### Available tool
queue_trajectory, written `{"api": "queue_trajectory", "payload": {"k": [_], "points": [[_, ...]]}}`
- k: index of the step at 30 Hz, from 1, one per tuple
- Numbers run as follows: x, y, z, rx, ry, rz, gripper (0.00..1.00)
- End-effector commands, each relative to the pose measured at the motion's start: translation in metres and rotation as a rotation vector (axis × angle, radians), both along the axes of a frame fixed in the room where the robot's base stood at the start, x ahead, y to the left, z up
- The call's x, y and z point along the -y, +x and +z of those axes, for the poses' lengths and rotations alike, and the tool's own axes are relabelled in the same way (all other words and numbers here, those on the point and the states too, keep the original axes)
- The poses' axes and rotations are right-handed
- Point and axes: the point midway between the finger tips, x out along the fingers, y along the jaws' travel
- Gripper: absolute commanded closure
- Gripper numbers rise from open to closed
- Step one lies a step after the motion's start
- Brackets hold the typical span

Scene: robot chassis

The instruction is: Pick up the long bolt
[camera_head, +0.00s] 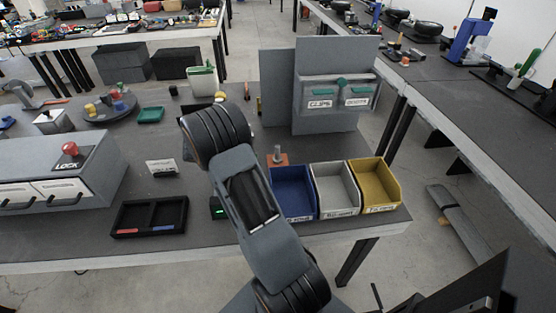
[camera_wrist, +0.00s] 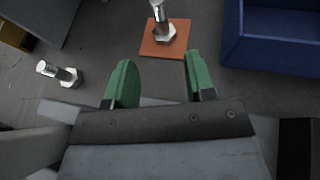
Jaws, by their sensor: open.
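A silver bolt (camera_wrist: 165,31) with a hex head stands on an orange square pad (camera_wrist: 150,49) ahead of my gripper (camera_wrist: 160,76); its top is cut off by the upper edge in the wrist view. It also shows in the head view (camera_head: 278,156), upright on the pad behind the blue bin. A second silver bolt (camera_wrist: 61,74) is to the left of my gripper in the wrist view. I cannot tell for sure which is longer. My gripper is open, its green fingers apart with nothing between them. In the head view my arm hides it.
A blue bin (camera_head: 292,192) stands close to the right of the pad, beside a grey bin (camera_head: 337,190) and a yellow bin (camera_head: 379,186). A grey holder with pouches (camera_head: 338,94) rises behind. A black divided tray (camera_head: 150,217) lies at left.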

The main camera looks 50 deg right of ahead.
Motion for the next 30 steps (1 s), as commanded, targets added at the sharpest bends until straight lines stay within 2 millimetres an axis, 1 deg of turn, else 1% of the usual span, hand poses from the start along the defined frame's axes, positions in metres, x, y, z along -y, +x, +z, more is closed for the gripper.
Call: {"api": "queue_trajectory", "payload": {"k": [1, 3, 9, 12, 17, 27, 30], "points": [[0.009, -0.005, -0.004, -0.005, 0.0, -0.005, 0.5], [0.02, -0.01, -0.009, -0.003, 0.0, -0.004, 0.5], [0.044, -0.022, -0.02, -0.001, 0.001, -0.004, 0.5], [0.051, -0.025, -0.023, -0.001, 0.001, -0.003, 0.5], [0.056, -0.028, -0.026, 0.0, 0.001, -0.003, 0.5], [0.09, -0.045, -0.042, 0.0, 0.001, -0.003, 0.5], [0.095, -0.047, -0.045, 0.002, 0.001, -0.002, 0.5]]}}
